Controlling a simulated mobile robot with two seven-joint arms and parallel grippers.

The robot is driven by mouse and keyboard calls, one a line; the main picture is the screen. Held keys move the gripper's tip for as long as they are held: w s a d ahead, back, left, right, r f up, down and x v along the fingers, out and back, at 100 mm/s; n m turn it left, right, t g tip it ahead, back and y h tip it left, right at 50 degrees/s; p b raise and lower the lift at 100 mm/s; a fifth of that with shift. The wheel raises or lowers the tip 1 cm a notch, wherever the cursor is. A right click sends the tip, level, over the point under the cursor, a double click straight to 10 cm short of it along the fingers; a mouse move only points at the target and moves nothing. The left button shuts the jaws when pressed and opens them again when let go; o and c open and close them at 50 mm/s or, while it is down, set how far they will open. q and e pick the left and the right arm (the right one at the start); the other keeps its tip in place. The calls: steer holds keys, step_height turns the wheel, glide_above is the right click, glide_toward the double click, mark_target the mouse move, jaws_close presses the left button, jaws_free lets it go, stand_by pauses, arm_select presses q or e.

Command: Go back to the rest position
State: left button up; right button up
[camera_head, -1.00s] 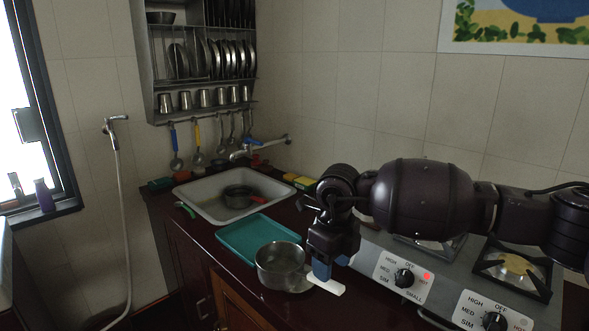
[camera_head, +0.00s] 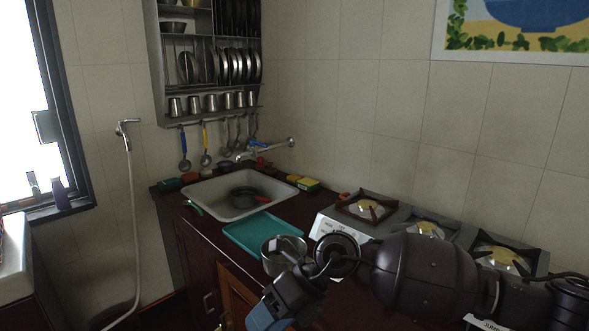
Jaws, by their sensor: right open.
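My right arm reaches in from the right across the front of the stove. My right gripper (camera_head: 268,315), with blue fingertips, is low at the bottom edge of the view. It is open and points down, nearer to me than the metal pot (camera_head: 272,262). My left gripper is not in view.
The sink (camera_head: 217,204) holds a dark pan (camera_head: 243,197) with a red handle. The stove (camera_head: 345,220) lies behind my right arm. A dish rack (camera_head: 212,115) hangs on the wall. A hose (camera_head: 131,200) hangs at left.

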steer(key=s+a+r+m+y, duration=0.4)
steer(key=r+y, duration=0.1)
steer(key=y, duration=0.3)
step_height(320, 180, up, 4)
steer(key=w+d+m+t+y, duration=0.2)
steer(key=d+m+t+y, duration=0.15)
steer(key=m+t, duration=0.5)
steer(key=w+d+f+m+t+h, duration=0.1)
steer(key=d+f+m+t+h, duration=0.5)
steer(key=d+m+h, duration=0.5)
steer(key=w+d+f+m+t+h, duration=0.1)
steer(key=d+f+m+t+h, duration=0.4)
steer(key=d+m+h, duration=0.65)
steer(key=s+d+f+m+g, duration=0.3)
steer(key=s+f+g, duration=0.15)
steer(key=s, duration=0.35)
steer(key=s+d+f+m+g+y, duration=0.1)
steer(key=s+d+f+m+g, duration=0.25)
steer(key=s+f, duration=0.35)
steer(key=s+d+f+m+g, duration=0.3)
steer(key=s+d+f+g, duration=0.15)
steer(key=s, duration=0.55)
steer(key=w+a+f+t, duration=0.1)
steer(key=w+f+t, duration=0.6)
steer(key=f, duration=0.3)
steer(key=shift+w+n+y, duration=0.25)
steer(key=shift+n+y, duration=0.1)
steer(key=shift+y, duration=0.05)
